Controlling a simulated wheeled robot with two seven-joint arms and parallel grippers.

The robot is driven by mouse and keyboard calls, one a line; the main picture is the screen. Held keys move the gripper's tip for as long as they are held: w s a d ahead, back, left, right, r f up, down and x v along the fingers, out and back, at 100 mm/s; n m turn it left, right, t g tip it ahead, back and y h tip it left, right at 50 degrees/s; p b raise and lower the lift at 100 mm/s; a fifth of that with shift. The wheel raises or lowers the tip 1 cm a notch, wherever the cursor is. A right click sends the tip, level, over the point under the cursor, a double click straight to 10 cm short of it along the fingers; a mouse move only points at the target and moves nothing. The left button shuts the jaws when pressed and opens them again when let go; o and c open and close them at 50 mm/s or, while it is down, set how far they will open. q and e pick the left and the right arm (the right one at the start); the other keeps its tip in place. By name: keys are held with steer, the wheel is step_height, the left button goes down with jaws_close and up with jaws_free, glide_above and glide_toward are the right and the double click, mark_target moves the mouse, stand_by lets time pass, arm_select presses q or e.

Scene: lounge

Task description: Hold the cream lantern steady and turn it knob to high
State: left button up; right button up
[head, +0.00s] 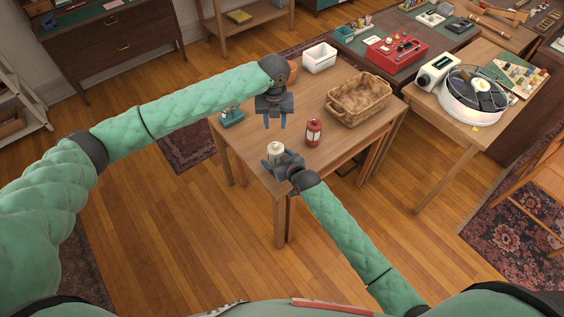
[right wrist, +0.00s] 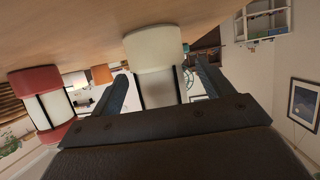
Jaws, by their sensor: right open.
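The cream lantern (head: 276,151) stands near the front corner of the wooden table. My right gripper (head: 271,163) is at the lantern, coming from the front right. In the right wrist view the cream lantern (right wrist: 155,50) sits between the two open fingers; I cannot tell whether they touch it. Its knob cannot be made out. My left gripper (head: 275,122) hangs above the table behind the lantern, fingers pointing down and apart, with nothing between them. A red lantern (head: 313,132) stands to the right of the cream one; it also shows in the right wrist view (right wrist: 42,98).
On the wooden table (head: 240,145) are a wicker basket (head: 359,97), a white bin (head: 319,57), an orange pot (head: 292,72) and a small green scale-like item (head: 231,117). A side table (head: 425,95) with a turntable stands to the right.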

steer(key=shift+w+a+f, duration=0.2)
steer(key=shift+w+a, duration=0.1)
steer(key=shift+w, duration=0.05)
